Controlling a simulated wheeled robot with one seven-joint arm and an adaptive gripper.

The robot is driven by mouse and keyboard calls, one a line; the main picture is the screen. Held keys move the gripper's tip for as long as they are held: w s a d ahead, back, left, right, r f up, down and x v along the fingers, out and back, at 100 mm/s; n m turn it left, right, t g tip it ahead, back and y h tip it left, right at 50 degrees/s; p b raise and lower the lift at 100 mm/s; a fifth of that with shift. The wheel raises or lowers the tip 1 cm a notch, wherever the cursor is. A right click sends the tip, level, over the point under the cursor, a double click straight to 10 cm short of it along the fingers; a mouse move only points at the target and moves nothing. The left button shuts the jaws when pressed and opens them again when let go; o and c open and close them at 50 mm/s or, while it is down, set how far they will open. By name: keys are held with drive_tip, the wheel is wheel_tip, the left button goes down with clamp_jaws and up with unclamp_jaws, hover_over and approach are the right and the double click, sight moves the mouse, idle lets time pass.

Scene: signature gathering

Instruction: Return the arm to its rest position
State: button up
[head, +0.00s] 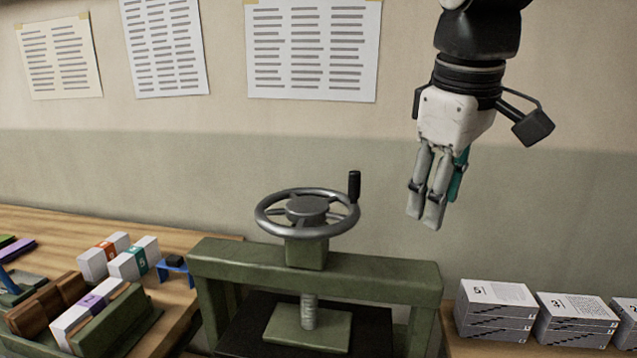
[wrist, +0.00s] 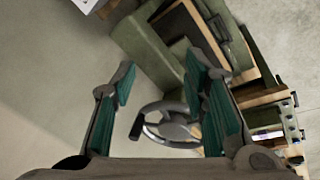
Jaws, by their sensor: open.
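My gripper (head: 428,205) hangs in the air at the upper right of the head view, fingers pointing down, above and to the right of the green press. In the wrist view my gripper (wrist: 165,95) has its two teal-padded fingers spread wide, with nothing held between them. The press's grey handwheel (head: 308,212) with its black knob is apart from the fingers. The handwheel (wrist: 170,124) also shows beyond and between the fingers in the wrist view.
The green press (head: 400,278) stands in the middle. Stacks of printed sheets (head: 497,310) lie on the right. Papers (head: 313,50) hang on the wall. The air around my gripper is clear.

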drive_tip(key=s+d+f+m+t, duration=0.1)
drive_tip(key=s+d+f+m, duration=0.3)
drive_tip(key=s+f+m, duration=0.4)
drive_tip(key=s+f, duration=0.4)
drive_tip(key=s, duration=0.2)
drive_tip(key=shift+f+t+y, duration=0.25)
drive_tip(key=shift+t+y, duration=0.05)
drive_tip(key=shift+t, duration=0.1)
